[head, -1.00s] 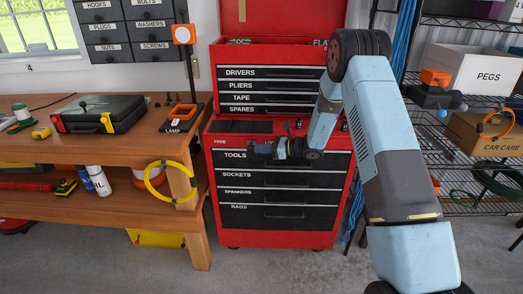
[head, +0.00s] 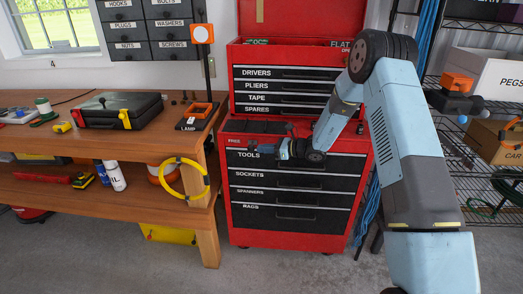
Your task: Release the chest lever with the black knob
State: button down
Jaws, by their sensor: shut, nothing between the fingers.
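The red tool chest (head: 290,238) stands against the wall, with black drawers labelled TOOLS, SOCKETS, SPANNERS and RAGS in its lower part. A small FREE label (head: 236,141) is at the left of the red strip above the TOOLS drawer. My gripper (head: 256,147) points left in front of this strip, just right of the FREE label. Its fingers are shut, with nothing seen between them. A small dark shape (head: 290,129) shows just above my wrist; I cannot tell whether it is the lever's black knob. My wrist hides part of the strip, and contact cannot be told.
Wire shelving (head: 470,150) stands on the right. The floor before the chest is clear.

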jog(key=v, duration=1.2)
jog(key=shift+d, duration=0.35)
jog(key=shift+w, duration=0.1)
jog(key=s+d+r+n+g+h, duration=0.1)
jog(key=s+r+n+g+h, duration=0.15)
jog(key=s+r+n, duration=0.5)
jog(key=s+d+r+n+g+h, duration=0.15)
jog(key=s+r+n+h, duration=0.25)
jog(key=s+r, duration=0.7)
jog(key=s+d+r+n+t+h, duration=0.3)
jog(key=s+d, duration=0.4)
jog(key=s, duration=0.5)
jog(key=s+d+r+n+t+h, duration=0.3)
jog(key=s+d+r+n+h, duration=0.3)
jog(key=s, duration=0.6)
jog(key=shift+d+r, duration=0.2)
jog(key=shift+d, duration=0.35)
